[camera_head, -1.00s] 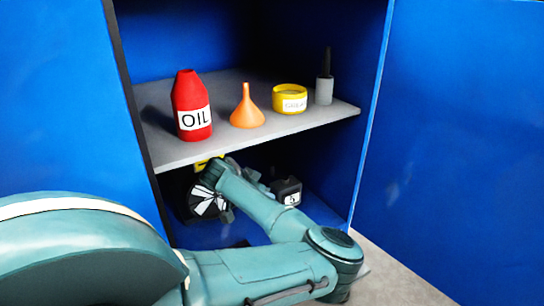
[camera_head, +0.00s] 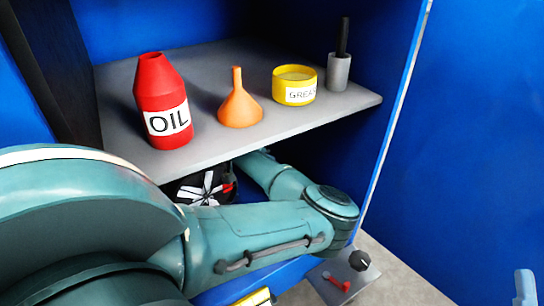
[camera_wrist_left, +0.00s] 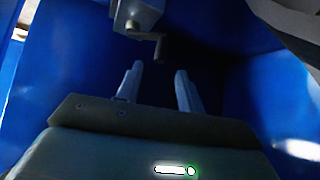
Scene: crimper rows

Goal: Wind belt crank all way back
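A grey crank with a bent arm and a short dark handle (camera_wrist_left: 159,48) hangs from a grey housing (camera_wrist_left: 138,10) at the top of the left wrist view. My left gripper (camera_wrist_left: 159,70) is open, its two pale fingers apart and empty, just below the handle in that picture. I cannot tell whether they touch it. In the head view my left arm reaches under the cabinet shelf, and the shelf and arm hide the gripper and crank. A pale piece (camera_head: 525,287) at the lower right edge may be my right gripper's tip.
The grey shelf (camera_head: 115,110) holds a red oil bottle (camera_head: 165,105), an orange funnel (camera_head: 240,103), a yellow grease tin (camera_head: 294,85) and a grey holder (camera_head: 338,72). Below are a black-and-white wheel (camera_head: 207,187) and a plate with a red lever (camera_head: 338,283) and black knob (camera_head: 359,260).

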